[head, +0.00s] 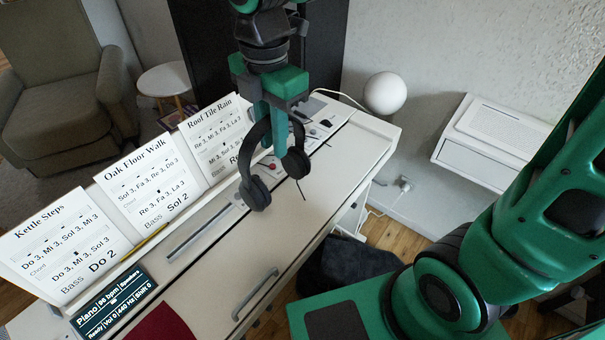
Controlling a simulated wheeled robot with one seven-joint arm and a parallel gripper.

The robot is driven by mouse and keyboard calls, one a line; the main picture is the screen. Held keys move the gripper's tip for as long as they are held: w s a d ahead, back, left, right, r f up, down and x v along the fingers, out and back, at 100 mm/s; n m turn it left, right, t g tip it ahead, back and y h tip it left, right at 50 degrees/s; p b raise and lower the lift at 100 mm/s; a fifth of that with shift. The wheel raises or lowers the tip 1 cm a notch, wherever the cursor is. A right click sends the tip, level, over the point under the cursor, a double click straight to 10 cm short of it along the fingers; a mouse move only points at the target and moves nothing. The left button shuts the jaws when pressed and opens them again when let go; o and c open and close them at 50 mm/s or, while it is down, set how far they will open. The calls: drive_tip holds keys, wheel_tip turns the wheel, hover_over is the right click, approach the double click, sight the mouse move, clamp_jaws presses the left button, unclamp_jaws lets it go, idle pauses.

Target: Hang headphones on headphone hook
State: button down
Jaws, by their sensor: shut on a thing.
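The dark headphones (256,192) hang from my gripper (274,138) in the head view, above the far part of the white piano. The green fingers point down and are shut on the headband. The two ear cups hang below the fingers, one lower left and one to the right. The fingers hide part of the band. I cannot make out the headphone hook in this view.
The white piano (301,215) runs from lower left to upper right, with several song sheets (146,187) standing along its left side. A display (114,305) sits at the near left. A round white lamp (385,92) and a white wall box (470,163) are at right.

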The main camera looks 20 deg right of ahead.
drive_tip(key=shift+w, duration=0.15)
drive_tip(key=w+d+f+m, duration=0.3)
drive_tip(key=w+d+f, duration=0.4)
drive_tip(key=d+f, duration=0.2)
drive_tip(key=shift+d+f+m, duration=0.25)
drive_tip(key=shift+f+m, duration=0.05)
drive_tip(key=shift+f, duration=0.6)
drive_tip(key=c, duration=1.6)
unclamp_jaws()
drive_tip(key=shift+f, duration=0.1)
drive_tip(key=shift+o, duration=0.2)
